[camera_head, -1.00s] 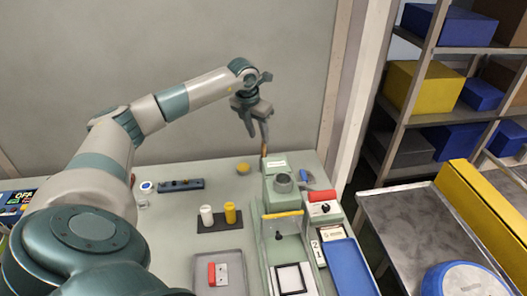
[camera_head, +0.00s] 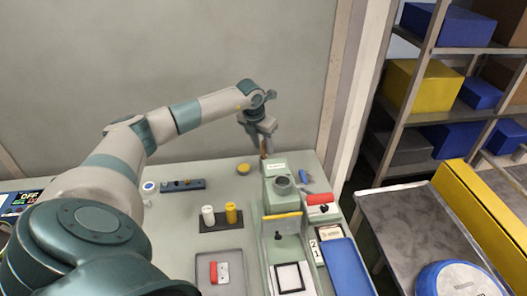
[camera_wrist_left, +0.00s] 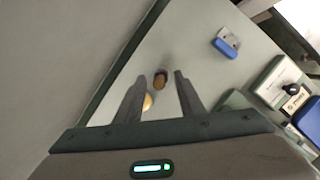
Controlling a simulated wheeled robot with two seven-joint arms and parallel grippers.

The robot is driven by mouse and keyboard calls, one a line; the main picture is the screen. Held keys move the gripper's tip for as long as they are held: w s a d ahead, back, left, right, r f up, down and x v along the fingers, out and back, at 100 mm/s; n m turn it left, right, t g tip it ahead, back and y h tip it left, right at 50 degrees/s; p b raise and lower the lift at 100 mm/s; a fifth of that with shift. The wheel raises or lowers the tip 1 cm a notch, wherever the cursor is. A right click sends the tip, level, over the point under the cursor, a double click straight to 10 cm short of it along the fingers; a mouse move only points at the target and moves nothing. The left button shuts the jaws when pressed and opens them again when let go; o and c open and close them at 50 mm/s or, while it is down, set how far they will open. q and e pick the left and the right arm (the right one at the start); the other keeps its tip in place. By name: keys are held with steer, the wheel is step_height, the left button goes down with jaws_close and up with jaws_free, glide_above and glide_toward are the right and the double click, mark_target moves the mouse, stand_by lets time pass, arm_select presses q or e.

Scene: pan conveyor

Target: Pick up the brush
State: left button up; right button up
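A thin upright orange-brown handle (camera_head: 264,147), which looks like the brush, stands at the back of the bench behind the green machine. Its lower end is hidden by the machine. My left gripper (camera_head: 262,134) is above it, pointing down, with the fingers apart around the handle's top. In the left wrist view, the brown handle end (camera_wrist_left: 160,79) shows between the two spread fingers (camera_wrist_left: 160,95), with a gap on each side. My right gripper is not in view.
The green machine (camera_head: 279,186) stands just in front of the handle. A yellow round thing (camera_head: 243,169) lies to the left, and a blue-handled tool (camera_head: 306,177) to the right. A black holder with white and yellow cylinders (camera_head: 221,224) stands nearer. A wall is behind.

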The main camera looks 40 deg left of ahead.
arm_select(q)
steer(key=shift+x, duration=1.05)
jaws_close()
